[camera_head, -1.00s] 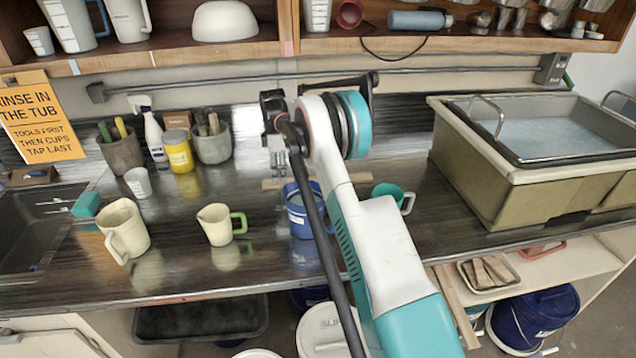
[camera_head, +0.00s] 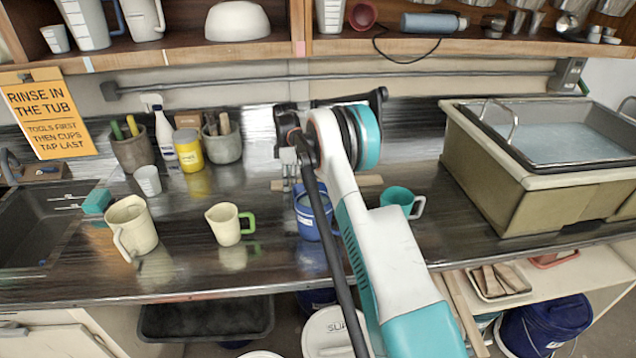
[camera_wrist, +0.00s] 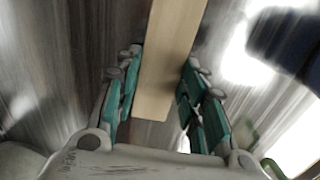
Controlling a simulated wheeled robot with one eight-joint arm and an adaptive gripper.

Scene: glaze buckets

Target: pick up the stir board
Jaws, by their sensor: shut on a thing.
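The stir board is a flat, pale wooden strip on the dark counter, just behind the blue jug, and its right part (camera_head: 368,181) shows in the head view. My gripper (camera_head: 288,182) points down at its left part. In the wrist view the board (camera_wrist: 168,60) runs between the green-padded fingers of my gripper (camera_wrist: 160,88), which are shut on it. Its near end shows between the fingers. The blue jug (camera_head: 308,218) and my arm hide the board's middle in the head view. I cannot tell whether the board is clear of the counter.
A cream jug with a green handle (camera_head: 226,226) stands left of the blue jug, and a teal mug (camera_head: 393,197) stands to the right. A larger cream jug (camera_head: 131,228) is farther left. A big tub (camera_head: 485,180) fills the right end. A shelf (camera_head: 215,52) overhangs the back.

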